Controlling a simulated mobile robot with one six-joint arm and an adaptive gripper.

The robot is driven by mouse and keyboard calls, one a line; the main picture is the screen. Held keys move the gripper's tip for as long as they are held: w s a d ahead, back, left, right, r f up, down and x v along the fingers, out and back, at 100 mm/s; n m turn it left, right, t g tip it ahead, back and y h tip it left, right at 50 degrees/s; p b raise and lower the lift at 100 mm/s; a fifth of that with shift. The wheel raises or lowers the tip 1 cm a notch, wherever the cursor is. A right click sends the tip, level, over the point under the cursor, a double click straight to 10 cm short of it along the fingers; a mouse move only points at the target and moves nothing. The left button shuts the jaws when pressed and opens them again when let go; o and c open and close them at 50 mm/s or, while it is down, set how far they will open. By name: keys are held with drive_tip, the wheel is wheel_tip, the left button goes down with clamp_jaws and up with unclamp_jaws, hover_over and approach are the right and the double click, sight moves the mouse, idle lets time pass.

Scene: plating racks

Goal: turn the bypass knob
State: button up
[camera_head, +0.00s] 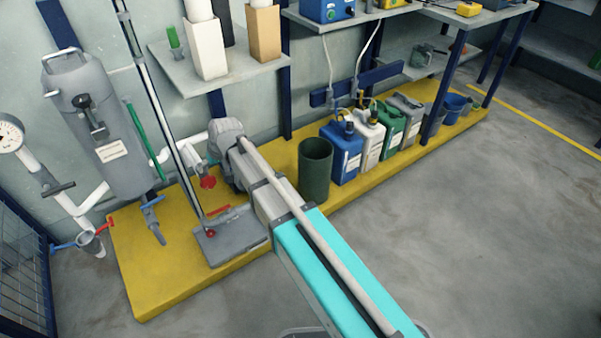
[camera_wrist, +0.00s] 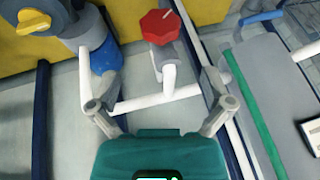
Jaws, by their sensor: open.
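A red faceted knob (camera_wrist: 160,27) with a white mark sits on a white pipe in the wrist view, beyond my fingertips near the top. The red knob also shows in the head view (camera_head: 208,182), low by the wall. No label shows which knob is the bypass. A yellow knob (camera_wrist: 33,21) sits on a grey fitting at the upper left of the wrist view. My gripper (camera_wrist: 161,104) is open and empty, its fingers spread wide. The knob is not between the fingers; a white pipe crosses behind them. In the head view my arm mostly hides the gripper.
A grey cylinder tank (camera_head: 115,140) and a gauge (camera_head: 10,132) are at the left. A dark green bin (camera_head: 315,170) and several jugs stand to the right. The floor at right is clear.

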drive_tip(key=s+d+m+h, duration=0.1)
drive_tip(key=s+d, duration=0.2)
drive_tip(key=d, duration=1)
drive_tip(key=s+d+m+g+h, duration=0.1)
drive_tip(key=s+d+m+h, duration=0.1)
drive_tip(key=d, duration=1.1)
drive_tip(key=shift+s+d+f, duration=0.2)
drive_tip(key=shift+s+f, duration=0.05)
drive_tip(key=shift+s, duration=0.3)
drive_tip(key=s+d+m+g+h+p, duration=0.1)
drive_tip(key=s+d, duration=0.3)
drive_tip(key=d, duration=0.3)
drive_tip(key=s+d+m+g+h, duration=0.1)
drive_tip(key=s+d+m, duration=0.1)
drive_tip(key=s+d, duration=0.35)
wheel_tip(320, 180, up, 37)
drive_tip(key=w+p, duration=0.1)
drive_tip(key=p, duration=3.5)
drive_tip(key=shift+d+p, duration=0.3)
drive_tip(key=shift+p, duration=0.05)
drive_tip(key=shift+w, duration=0.1)
